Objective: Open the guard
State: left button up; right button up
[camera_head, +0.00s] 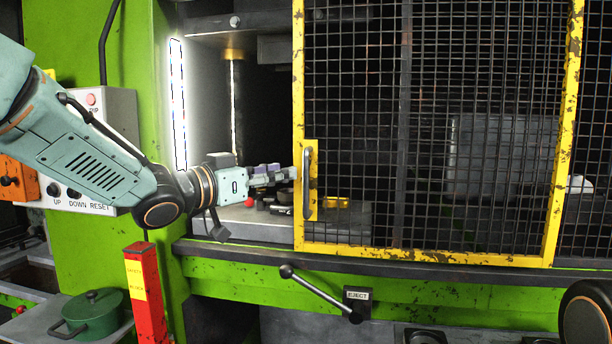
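The guard (403,251) is a black mesh panel in a worn yellow frame, across the front of the green press. It covers the middle and right of the opening, and the left part of the opening is uncovered. Its grey upright handle (307,183) sits on a yellow plate at the frame's left edge. My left gripper (293,173) comes in from the left, with its fingertips just left of the handle. I cannot tell whether they touch it or how far apart the fingers are. My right gripper is not in view.
A lever (318,293) with a black knob sticks out below the guard, beside an EJECT label. A control box (107,118) is behind my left arm. A red post (146,292) and a green pot (90,316) stand at lower left. Small items lie inside the press.

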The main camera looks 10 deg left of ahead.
aim_at(304, 172)
pick_arm(q)
jog(key=x, duration=0.7)
jog(key=shift+d+f+p, duration=0.2)
jog(key=shift+f+p, duration=0.1)
jog(key=shift+f, duration=0.1)
jog(key=shift+w, duration=0.4)
jog(key=shift+d, duration=0.1)
jog(key=shift+d, duration=0.1)
jog(key=c, duration=0.3)
grip_shut()
